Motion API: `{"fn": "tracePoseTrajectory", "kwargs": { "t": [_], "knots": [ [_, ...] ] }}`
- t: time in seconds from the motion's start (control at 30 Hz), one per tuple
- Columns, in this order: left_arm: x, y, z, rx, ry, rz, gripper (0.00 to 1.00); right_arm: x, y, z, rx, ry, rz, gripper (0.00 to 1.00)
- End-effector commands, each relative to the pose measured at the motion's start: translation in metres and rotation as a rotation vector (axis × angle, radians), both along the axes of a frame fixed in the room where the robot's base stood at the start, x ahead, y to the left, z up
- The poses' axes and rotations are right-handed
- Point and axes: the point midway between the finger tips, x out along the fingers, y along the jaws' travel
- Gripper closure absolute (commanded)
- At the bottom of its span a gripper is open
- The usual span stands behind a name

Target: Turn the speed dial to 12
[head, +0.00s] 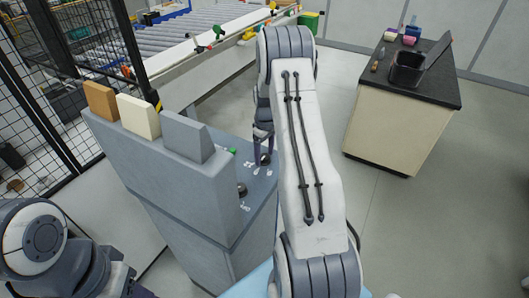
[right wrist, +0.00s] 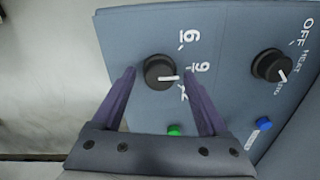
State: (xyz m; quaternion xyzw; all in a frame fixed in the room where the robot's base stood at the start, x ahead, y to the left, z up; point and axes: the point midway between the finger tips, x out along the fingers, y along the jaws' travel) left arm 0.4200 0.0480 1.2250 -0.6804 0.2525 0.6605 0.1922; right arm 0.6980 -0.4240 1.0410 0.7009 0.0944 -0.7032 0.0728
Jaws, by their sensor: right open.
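The speed dial (right wrist: 158,72) is a black round knob with a white pointer line, on a blue-grey panel. Its pointer faces right in the right wrist view, towards the 9 and a partly hidden label below it. A 6 stands above the 9. My right gripper (right wrist: 159,74) is open, its two purple fingers on either side of the dial. I cannot tell whether they touch it. In the head view the right gripper (head: 263,150) is over the panel, close above the dial. My left arm shows at the lower left, but its fingers are not visible.
A second black dial (right wrist: 270,66), marked OFF and HEAT, sits right of the speed dial. A green button (right wrist: 173,130) and a blue button (right wrist: 263,123) are close below. Sample blocks (head: 140,116) stand on the machine. A dark-topped cabinet (head: 400,135) is at the right.

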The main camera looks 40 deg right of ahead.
Motion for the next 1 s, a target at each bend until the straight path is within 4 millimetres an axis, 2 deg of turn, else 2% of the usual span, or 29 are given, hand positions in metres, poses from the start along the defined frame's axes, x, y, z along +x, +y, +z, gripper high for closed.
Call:
{"fn": "tracePoseTrajectory", "kwargs": {
  "t": [0.07,0.1,0.3,0.67,1.0],
  "knots": [
    [0.000,0.000,0.000,0.000,0.000,0.000,0.50,0.000,0.000,0.000,0.000,0.000,-0.001,0.23],
    [0.000,0.000,0.000,0.000,0.000,0.000,0.50,0.000,-0.001,0.000,0.000,0.000,-0.001,0.27],
    [0.000,0.000,0.000,0.000,0.000,0.000,0.50,-0.001,-0.001,0.000,0.000,0.000,-0.001,1.00],
    [0.000,0.000,-0.004,0.000,0.000,0.001,0.50,-0.001,-0.001,0.000,0.001,0.001,-0.056,1.00],
    [0.000,0.000,-0.014,0.000,0.000,0.002,0.50,-0.001,-0.001,-0.001,0.001,0.000,-0.295,1.00]
  ]
}}
